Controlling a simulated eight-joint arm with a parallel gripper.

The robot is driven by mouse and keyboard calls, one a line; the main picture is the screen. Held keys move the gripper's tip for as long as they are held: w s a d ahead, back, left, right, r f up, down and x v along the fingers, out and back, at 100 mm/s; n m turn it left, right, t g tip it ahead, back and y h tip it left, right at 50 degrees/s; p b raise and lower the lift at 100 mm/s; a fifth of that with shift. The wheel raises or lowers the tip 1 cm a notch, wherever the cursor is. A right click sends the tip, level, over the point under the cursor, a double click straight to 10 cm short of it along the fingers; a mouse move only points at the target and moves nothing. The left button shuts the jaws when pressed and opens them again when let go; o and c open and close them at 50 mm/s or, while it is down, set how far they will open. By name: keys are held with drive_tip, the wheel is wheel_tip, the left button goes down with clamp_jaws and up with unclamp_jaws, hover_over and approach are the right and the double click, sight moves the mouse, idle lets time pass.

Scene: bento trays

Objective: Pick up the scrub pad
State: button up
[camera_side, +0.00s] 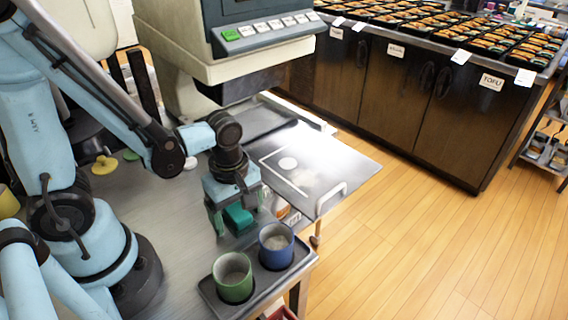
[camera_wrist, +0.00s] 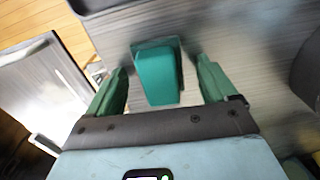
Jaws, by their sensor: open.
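The scrub pad appears to be the teal-green block (camera_side: 238,216) under my gripper, near the front edge of the grey metal table. In the wrist view, the scrub pad (camera_wrist: 158,76) lies between the two green fingers, with a gap on each side. My gripper (camera_side: 241,222) is open and points down over the pad. It also shows in the wrist view (camera_wrist: 164,66), with its fingers spread to either side of the pad. The side view does not clearly show how far the fingertips are above the table.
A dark tray (camera_side: 208,287) holding a green cup (camera_side: 233,278) and a blue cup (camera_side: 276,246) stands close in front of my gripper. A grey panel (camera_side: 335,168) with a white handle lies to the right. A large machine (camera_side: 225,45) stands behind. Bare table shows left of the pad.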

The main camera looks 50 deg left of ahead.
sight(236, 210)
drive_tip(key=c, duration=1.1)
drive_tip(key=shift+r, duration=0.1)
drive_tip(key=shift+r, duration=0.75)
wheel_tip(236, 210, up, 2)
drive_tip(key=s+d+r, duration=0.2)
drive_tip(key=d, duration=0.1)
drive_tip(key=s+d+r, duration=0.2)
drive_tip(key=s+d, duration=0.1)
drive_tip(key=s+d+r, duration=0.2)
drive_tip(key=d+r, duration=0.1)
drive_tip(key=shift+s+d+r, duration=0.1)
drive_tip(key=shift+s, duration=0.05)
